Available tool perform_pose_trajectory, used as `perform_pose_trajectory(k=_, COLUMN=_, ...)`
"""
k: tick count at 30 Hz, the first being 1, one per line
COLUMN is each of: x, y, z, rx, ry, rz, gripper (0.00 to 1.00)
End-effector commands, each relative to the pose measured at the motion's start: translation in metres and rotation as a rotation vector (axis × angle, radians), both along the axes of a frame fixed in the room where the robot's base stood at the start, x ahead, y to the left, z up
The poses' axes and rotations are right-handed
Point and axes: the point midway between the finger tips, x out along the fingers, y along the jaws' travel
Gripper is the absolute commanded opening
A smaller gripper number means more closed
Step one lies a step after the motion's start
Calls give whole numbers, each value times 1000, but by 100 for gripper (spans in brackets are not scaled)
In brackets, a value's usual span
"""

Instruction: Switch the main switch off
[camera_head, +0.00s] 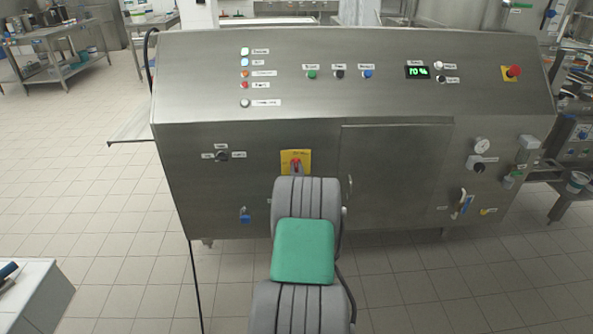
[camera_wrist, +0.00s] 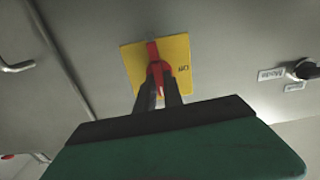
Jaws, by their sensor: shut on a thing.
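The main switch is a red rotary handle (camera_wrist: 155,62) on a square yellow plate (camera_wrist: 181,48). In the head view the plate (camera_head: 302,155) sits in the middle of the machine's front, with the handle (camera_head: 296,163) partly hidden behind my arm's end. My gripper (camera_wrist: 160,80) is shut on the red handle, with one dark finger on each side. The handle looks roughly upright in the wrist view. A printed "Off" shows on the plate to the right of the handle in the wrist view. The rest of the plate's lettering is hidden or too small to read.
A mode knob (camera_head: 222,156) is left of the switch, and a door panel (camera_head: 395,180) with a bar handle (camera_head: 350,188) is right of it. A blue valve (camera_head: 245,215) is low on the left. A red emergency button (camera_head: 513,71) is at upper right. The display (camera_head: 417,72) is lit green.

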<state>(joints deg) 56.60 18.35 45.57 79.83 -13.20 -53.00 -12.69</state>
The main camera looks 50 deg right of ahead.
Motion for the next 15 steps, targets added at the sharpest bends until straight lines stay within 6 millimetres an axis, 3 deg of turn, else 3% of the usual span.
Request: perform_pose_trajectory(k=15, x=2, y=1, z=-9, rx=-248, ry=276, rz=-1, gripper=0)
